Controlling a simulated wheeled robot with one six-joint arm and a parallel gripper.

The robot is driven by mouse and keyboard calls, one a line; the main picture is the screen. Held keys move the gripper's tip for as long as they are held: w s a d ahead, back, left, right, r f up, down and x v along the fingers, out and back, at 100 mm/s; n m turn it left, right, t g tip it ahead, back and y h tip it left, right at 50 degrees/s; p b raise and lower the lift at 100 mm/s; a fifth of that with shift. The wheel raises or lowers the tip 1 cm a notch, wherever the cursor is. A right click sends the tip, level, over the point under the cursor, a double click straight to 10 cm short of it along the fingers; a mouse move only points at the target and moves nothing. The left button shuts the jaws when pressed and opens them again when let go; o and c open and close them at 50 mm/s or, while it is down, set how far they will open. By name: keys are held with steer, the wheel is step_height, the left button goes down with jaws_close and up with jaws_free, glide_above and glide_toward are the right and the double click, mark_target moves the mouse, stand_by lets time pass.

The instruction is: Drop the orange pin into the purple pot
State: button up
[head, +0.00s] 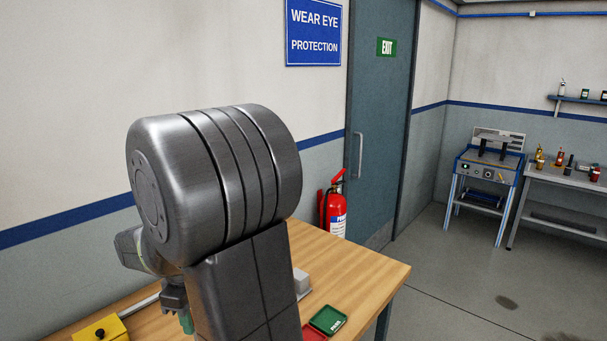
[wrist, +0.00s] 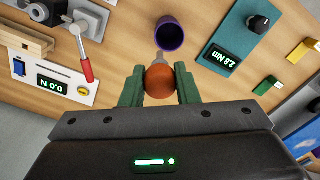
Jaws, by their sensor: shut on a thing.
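The orange pin (wrist: 160,80) has a round orange head and a short grey tip pointing to the top of the wrist view. My gripper (wrist: 159,70) is shut on it, with a green finger on each side of the head. The purple pot (wrist: 170,34) is just beyond the tip in the wrist view, its dark mouth facing the camera. I cannot tell the height of the pin above the table. In the head view only a green fingertip of my gripper (head: 186,322) shows, low beside my arm. The pin and pot are not visible there.
A teal box reading 2.8 Nm (wrist: 240,35) stands right of the pot. A lever with a red handle (wrist: 86,68) and a white display panel (wrist: 56,82) are at left. Green (head: 328,320) and red (head: 314,334) trays lie near the wooden table's (head: 345,268) right end.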

step_height(320, 180, down, 4)
steer(key=b, duration=0.2)
steer(key=shift+f+b, duration=0.1)
steer(key=shift+b, duration=0.2)
steer(key=o, duration=1)
step_height(320, 180, up, 14)
steer(key=shift+b, duration=0.45)
steer(key=shift+f, duration=0.1)
